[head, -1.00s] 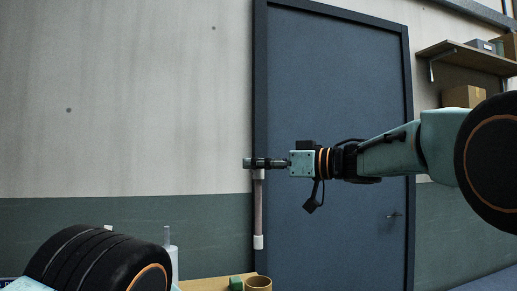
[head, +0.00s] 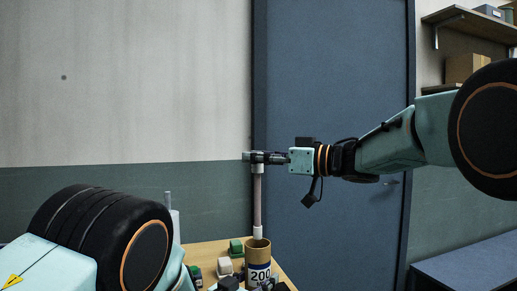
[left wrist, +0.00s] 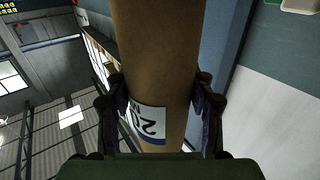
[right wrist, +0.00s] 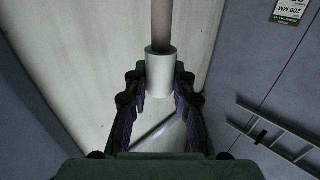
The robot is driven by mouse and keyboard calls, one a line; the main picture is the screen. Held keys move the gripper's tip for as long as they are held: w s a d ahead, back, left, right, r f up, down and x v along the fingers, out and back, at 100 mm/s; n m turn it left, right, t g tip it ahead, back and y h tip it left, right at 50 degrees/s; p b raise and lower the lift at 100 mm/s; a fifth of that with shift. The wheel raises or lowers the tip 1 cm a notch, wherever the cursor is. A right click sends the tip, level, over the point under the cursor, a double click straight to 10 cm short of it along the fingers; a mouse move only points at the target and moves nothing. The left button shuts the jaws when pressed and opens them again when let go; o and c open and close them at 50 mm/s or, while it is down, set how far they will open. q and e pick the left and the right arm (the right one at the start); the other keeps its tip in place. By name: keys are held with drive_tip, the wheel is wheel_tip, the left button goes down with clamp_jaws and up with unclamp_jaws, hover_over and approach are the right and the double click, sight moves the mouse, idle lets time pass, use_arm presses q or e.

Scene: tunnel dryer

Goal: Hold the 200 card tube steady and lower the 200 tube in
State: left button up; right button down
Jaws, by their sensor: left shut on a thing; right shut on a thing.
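The brown card tube (head: 258,251) stands upright with a "200" label facing the head camera. My left gripper (head: 254,284) is shut around it low down; in the left wrist view the card tube (left wrist: 158,60) fills the space between the fingers. The 200 tube (head: 257,198), thin and pinkish with white ends, hangs upright above it. My right gripper (head: 259,157) is shut on its upper white end, also seen in the right wrist view (right wrist: 160,75). The lower white end is at the card tube's mouth; I cannot tell whether it is inside.
A wooden table (head: 205,252) carries a green block (head: 236,247), a pale block (head: 224,266) and other small items left of the card tube. A pale bottle-like thing (head: 173,222) stands farther left. A blue door (head: 335,90) is behind. A shelf (head: 470,25) is at upper right.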

hover_over(258, 238)
drive_tip(key=w, duration=0.1)
drive_tip(key=shift+f, duration=5.25)
drive_tip(key=shift+f, duration=4.25)
drive_tip(key=c, duration=1)
unclamp_jaws()
drive_tip(key=shift+c, duration=0.2)
